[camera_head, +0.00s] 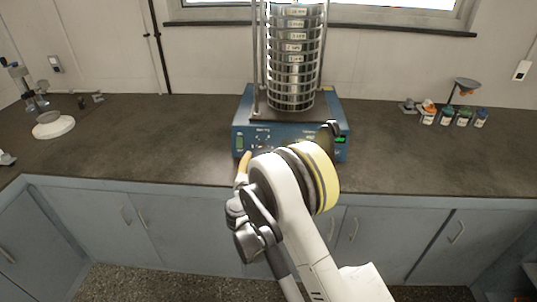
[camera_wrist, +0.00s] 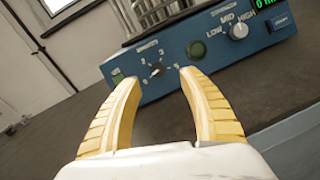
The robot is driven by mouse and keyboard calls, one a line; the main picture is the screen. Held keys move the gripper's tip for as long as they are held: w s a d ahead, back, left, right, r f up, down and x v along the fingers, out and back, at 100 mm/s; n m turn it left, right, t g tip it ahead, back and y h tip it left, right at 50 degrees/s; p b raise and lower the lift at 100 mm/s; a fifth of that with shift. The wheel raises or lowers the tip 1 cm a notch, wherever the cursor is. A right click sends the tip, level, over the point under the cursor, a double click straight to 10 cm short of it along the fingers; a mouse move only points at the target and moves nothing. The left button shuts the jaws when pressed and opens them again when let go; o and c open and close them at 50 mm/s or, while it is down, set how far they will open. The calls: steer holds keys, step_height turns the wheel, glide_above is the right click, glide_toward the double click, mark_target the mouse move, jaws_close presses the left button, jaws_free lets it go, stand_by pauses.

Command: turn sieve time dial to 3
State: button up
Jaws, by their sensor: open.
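The sieve shaker (camera_head: 240,122) is a blue box on the dark counter with a tall stack of metal sieves (camera_head: 292,60) on top. In the wrist view its front panel (camera_wrist: 180,75) shows the small time dial (camera_wrist: 156,70), a dark knob with a white pointer, ringed by numbers. The exact pointer setting is too small to tell. My gripper (camera_wrist: 156,76) has two yellow fingers, open and empty. They spread in front of the panel, with the dial seen between the fingertips and apart from them. In the head view my arm hides part of the panel.
The counter between is clear.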

mark_target(262, 147)
steer(key=shift+s+a+f+n, duration=0.2)
steer(key=shift+a+f+n, duration=0.1)
steer(key=shift+f+n, duration=0.15)
steer(key=shift+w+f, duration=0.1)
steer(key=shift+f, duration=0.1)
steer(key=w+b, duration=0.1)
steer(key=w, duration=0.2)
steer(key=w+d+b, duration=0.1)
steer(key=w, duration=0.2)
steer(key=w+b, duration=0.1)
steer(key=w, duration=0.2)
steer(key=shift+w+d, duration=0.15)
steer(key=shift+w, duration=0.25)
steer(key=shift+w+r, duration=0.1)
steer(key=shift+w, duration=0.25)
jaws_close()
